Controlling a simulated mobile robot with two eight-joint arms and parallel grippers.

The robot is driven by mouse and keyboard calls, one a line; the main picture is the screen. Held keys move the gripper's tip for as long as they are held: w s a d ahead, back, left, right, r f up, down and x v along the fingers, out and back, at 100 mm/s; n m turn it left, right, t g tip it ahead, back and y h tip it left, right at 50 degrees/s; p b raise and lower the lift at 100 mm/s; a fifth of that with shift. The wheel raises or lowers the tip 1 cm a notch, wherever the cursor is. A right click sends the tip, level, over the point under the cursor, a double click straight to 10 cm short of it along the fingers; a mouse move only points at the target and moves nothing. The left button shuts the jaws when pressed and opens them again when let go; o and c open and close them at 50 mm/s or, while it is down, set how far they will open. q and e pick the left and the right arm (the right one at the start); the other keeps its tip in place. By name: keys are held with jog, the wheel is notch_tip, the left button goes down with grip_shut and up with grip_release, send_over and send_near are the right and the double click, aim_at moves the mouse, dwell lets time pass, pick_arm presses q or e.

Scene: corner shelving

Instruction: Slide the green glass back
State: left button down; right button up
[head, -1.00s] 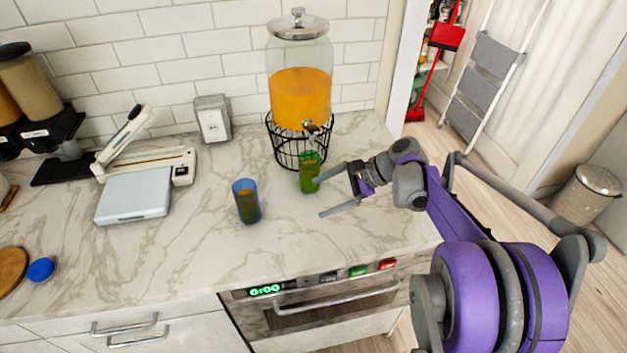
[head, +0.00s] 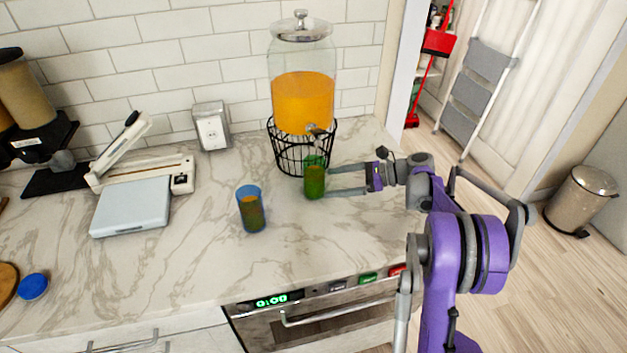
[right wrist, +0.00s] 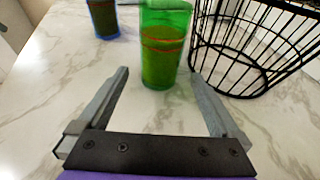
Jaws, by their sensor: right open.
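The green glass (head: 314,180) stands upright on the marble counter, just in front of the wire stand of the drink dispenser. It holds some liquid, seen in the right wrist view (right wrist: 163,55). My right gripper (head: 332,182) points left at the glass from its right side. In the right wrist view the gripper (right wrist: 160,85) is open, and the glass stands just beyond the fingertips, roughly centred between them. Whether a finger touches it I cannot tell. My left gripper is not in view.
The glass dispenser (head: 302,100) of orange drink stands on a black wire stand (head: 290,155) close behind the glass. A blue glass (head: 251,212) stands to the left and nearer. A scale (head: 130,205) is further left. The counter in front is clear.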

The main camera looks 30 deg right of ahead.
aim_at(388, 199)
jog(key=shift+b+x, duration=0.45)
jog(key=shift+x, duration=2.15)
jog(key=c, duration=0.9)
jog(key=shift+c, duration=0.2)
jog(key=shift+s, duration=0.1)
jog(key=shift+s+a+b, duration=0.2)
jog(key=shift+s+a, duration=0.1)
jog(key=shift+s, duration=0.85)
jog(key=shift+s+a+b, duration=0.2)
jog(key=shift+s+a, duration=0.05)
jog(key=shift+s, duration=0.95)
jog(key=shift+s+a+b, duration=0.2)
jog(key=shift+s+a, duration=0.1)
jog(key=shift+s, duration=0.85)
jog(key=shift+s+d, duration=0.3)
jog(key=shift+d, duration=1.15)
jog(key=shift+s+d, duration=0.35)
jog(key=shift+d, duration=1.1)
jog(key=shift+s+d, duration=0.3)
jog(key=shift+d, duration=1.1)
jog(key=shift+c, duration=0.3)
jog(key=shift+s+d, duration=0.35)
jog(key=shift+d, duration=1.15)
jog(key=shift+s+d, duration=0.35)
jog(key=shift+d, duration=1.15)
jog(key=shift+s+d, duration=0.35)
jog(key=shift+d, duration=1.15)
